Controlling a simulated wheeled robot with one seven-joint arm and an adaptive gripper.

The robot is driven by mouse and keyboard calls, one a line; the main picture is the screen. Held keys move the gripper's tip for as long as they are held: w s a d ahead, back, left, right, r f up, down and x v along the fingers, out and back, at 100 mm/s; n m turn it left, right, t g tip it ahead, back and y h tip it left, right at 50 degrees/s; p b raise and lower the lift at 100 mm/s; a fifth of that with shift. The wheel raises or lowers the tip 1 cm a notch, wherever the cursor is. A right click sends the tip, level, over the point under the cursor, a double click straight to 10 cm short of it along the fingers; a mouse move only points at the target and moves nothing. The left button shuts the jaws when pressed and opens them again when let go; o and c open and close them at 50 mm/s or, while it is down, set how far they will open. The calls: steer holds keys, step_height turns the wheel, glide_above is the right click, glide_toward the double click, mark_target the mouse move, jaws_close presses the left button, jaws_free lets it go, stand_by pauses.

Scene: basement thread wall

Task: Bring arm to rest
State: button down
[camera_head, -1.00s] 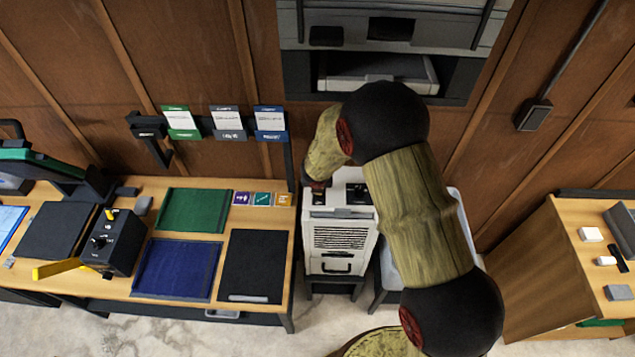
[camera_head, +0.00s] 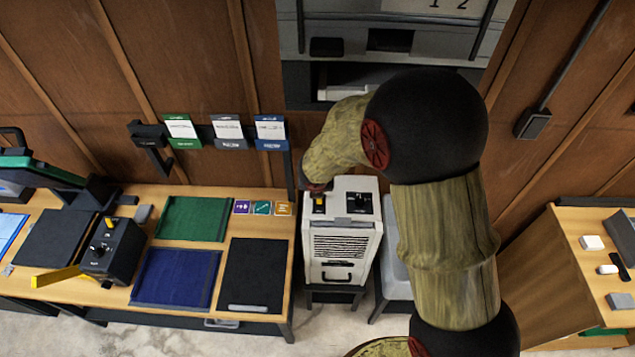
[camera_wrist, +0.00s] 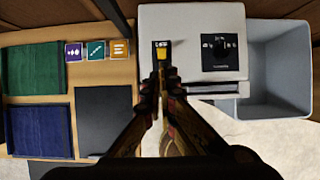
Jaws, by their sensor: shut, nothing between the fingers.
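My gripper (camera_wrist: 160,88) is shut and empty in the wrist view. Its fingertips are over the top of the white-grey machine (camera_wrist: 190,25), close to a small yellow switch (camera_wrist: 161,52) on a black plate. I cannot tell whether they touch it. In the head view my arm comes in from the lower right, bends at a black joint and reaches down to the left over the machine (camera_head: 340,245). The yellow switch (camera_head: 319,205) shows just below the wrist end there. A black dial (camera_wrist: 221,50) sits to the right of the switch.
A wooden table (camera_head: 150,190) with green, blue and black mats stands to the left. A grey bin (camera_wrist: 275,65) is right of the machine. Three cards hang on a rail (camera_head: 205,133) above the table. Another wooden desk (camera_head: 560,270) is at the right.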

steer(key=s+d+r+m+b, duration=0.1)
steer(key=s+d+m+b, duration=0.5)
steer(key=s+m, duration=0.4)
steer(key=s+d+r+m+b, duration=0.2)
steer(key=s+d+m+b, duration=0.5)
steer(key=m, duration=0.6)
steer(key=s+d+r+m+b, duration=0.1)
steer(key=s+d+m+b, duration=0.5)
steer(key=s+m+b, duration=0.4)
steer(key=s+m, duration=0.2)
steer(key=s, duration=0.1)
steer(key=shift+s+d+r+m, duration=0.15)
steer(key=shift+s+r+m, duration=0.15)
steer(key=shift+s+r, duration=0.1)
steer(key=c, duration=2.5)
jaws_free()
